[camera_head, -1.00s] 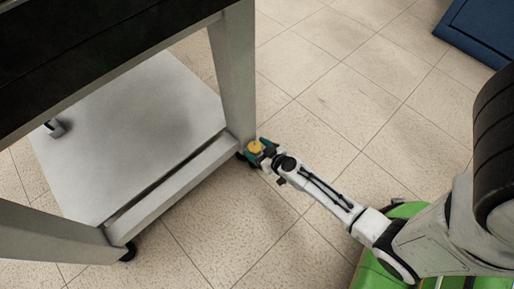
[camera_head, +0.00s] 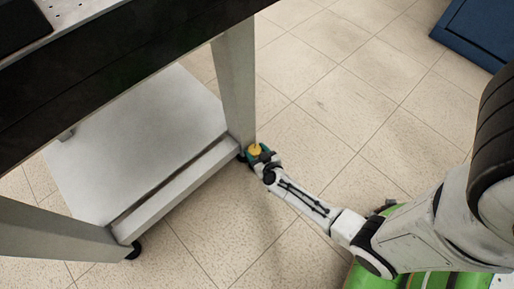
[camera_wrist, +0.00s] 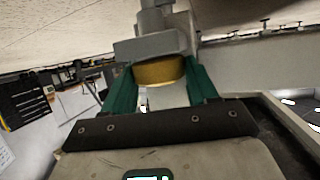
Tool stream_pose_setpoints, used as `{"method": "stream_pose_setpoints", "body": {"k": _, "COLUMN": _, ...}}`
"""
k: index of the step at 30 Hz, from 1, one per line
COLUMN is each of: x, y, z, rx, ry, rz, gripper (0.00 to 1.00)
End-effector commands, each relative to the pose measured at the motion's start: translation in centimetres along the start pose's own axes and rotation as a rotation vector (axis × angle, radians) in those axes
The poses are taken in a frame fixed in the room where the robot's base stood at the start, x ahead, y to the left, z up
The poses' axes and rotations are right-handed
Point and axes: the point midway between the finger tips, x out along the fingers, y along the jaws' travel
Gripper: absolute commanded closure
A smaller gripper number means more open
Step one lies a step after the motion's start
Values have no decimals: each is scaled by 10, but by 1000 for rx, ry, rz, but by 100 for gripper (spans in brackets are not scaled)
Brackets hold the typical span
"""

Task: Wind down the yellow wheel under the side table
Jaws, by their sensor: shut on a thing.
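The side table (camera_head: 240,85) stands at the left of the head view, with a dark top edge, grey legs and a pale lower shelf (camera_head: 140,125). The yellow wheel (camera_head: 255,150) is low down by the foot of its right leg. In the wrist view the yellow wheel (camera_wrist: 158,73) is a short brass-yellow disc under a grey block and stem. My gripper (camera_head: 259,154) is at the wheel. Its green fingers (camera_wrist: 160,80) are on both sides of the wheel and shut on it. The far side of the wheel is hidden.
A black caster (camera_head: 133,250) is under the near leg. A blue box-like object (camera_head: 480,30) stands at the top right. Tiled floor (camera_head: 330,95) between them is clear. Shelving and papers (camera_wrist: 35,105) show at the left of the wrist view.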

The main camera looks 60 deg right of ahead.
Motion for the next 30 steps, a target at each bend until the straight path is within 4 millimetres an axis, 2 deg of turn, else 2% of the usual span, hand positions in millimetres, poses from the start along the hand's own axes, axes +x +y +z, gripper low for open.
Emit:
{"method": "stream_pose_setpoints", "body": {"k": 12, "x": -1, "y": 0, "z": 2, "rx": 11, "ry": 0, "rz": 30, "gripper": 72}}
{"method": "stream_pose_setpoints", "body": {"k": 13, "x": -1, "y": 0, "z": 2, "rx": 11, "ry": -1, "rz": 30, "gripper": 41}}
{"method": "stream_pose_setpoints", "body": {"k": 18, "x": -1, "y": 0, "z": 1, "rx": 11, "ry": 0, "rz": 30, "gripper": 25}}
{"method": "stream_pose_setpoints", "body": {"k": 21, "x": -1, "y": 0, "z": 1, "rx": 11, "ry": 1, "rz": 30, "gripper": 16}}
{"method": "stream_pose_setpoints", "body": {"k": 30, "x": -5, "y": 0, "z": -1, "rx": 11, "ry": 1, "rz": 31, "gripper": 16}}
